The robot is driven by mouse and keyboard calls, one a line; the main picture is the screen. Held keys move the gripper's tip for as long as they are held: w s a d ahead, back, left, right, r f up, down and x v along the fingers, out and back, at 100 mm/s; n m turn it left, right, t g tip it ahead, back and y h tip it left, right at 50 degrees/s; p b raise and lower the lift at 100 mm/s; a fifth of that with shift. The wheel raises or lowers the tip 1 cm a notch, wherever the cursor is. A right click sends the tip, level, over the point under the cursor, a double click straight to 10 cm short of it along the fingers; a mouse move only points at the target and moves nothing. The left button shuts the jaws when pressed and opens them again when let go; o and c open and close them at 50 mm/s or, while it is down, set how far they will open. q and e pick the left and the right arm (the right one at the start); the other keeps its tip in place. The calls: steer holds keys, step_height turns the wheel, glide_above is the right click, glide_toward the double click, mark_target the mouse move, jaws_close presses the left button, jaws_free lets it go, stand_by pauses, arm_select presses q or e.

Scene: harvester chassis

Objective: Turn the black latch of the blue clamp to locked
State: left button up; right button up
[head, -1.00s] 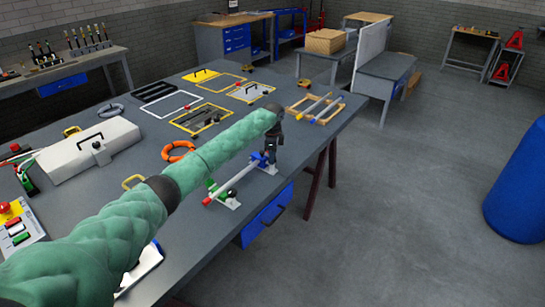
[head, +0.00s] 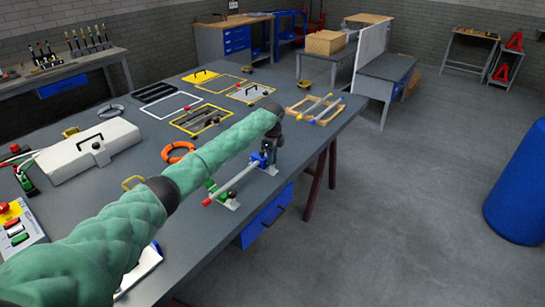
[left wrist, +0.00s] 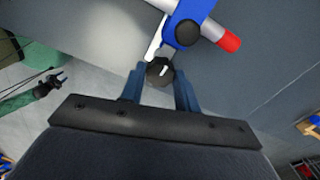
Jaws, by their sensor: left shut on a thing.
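The blue clamp (head: 259,160) stands on a white base near the table's right edge and holds a grey rod (head: 236,178). The clamp also shows at the top of the left wrist view (left wrist: 186,18), with the rod's red end beside it. Its black latch (left wrist: 158,74) is a round dark knob with a white mark. My left gripper (left wrist: 160,80) has its two fingers on either side of the latch, shut on it. In the head view my left gripper (head: 268,155) partly hides the clamp, and the latch cannot be made out there.
A green clamp (head: 214,187) supports the rod's other end. A white case (head: 88,150) and an orange ring (head: 178,151) lie further left on the table. A wooden rack with rods (head: 314,108) lies behind. A green-sleeved arm of mine (left wrist: 28,98) shows in the left wrist view.

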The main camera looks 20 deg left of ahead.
arm_select(q)
steer(key=o, duration=0.7)
steer(key=shift+w+r, duration=0.1)
steer(key=shift+r, duration=0.1)
steer(key=shift+f, duration=0.1)
steer(key=shift+r, duration=0.25)
step_height(320, 180, up, 6)
steer(key=b, duration=0.2)
steer(key=shift+b, duration=0.4)
steer(key=shift+r, duration=0.65)
arm_select(e)
step_height(320, 180, up, 6)
steer(key=w+a, duration=0.2)
steer(key=shift+w+a, duration=0.15)
steer(key=shift+w, duration=0.2)
arm_select(q)
steer(key=shift+f, duration=0.1)
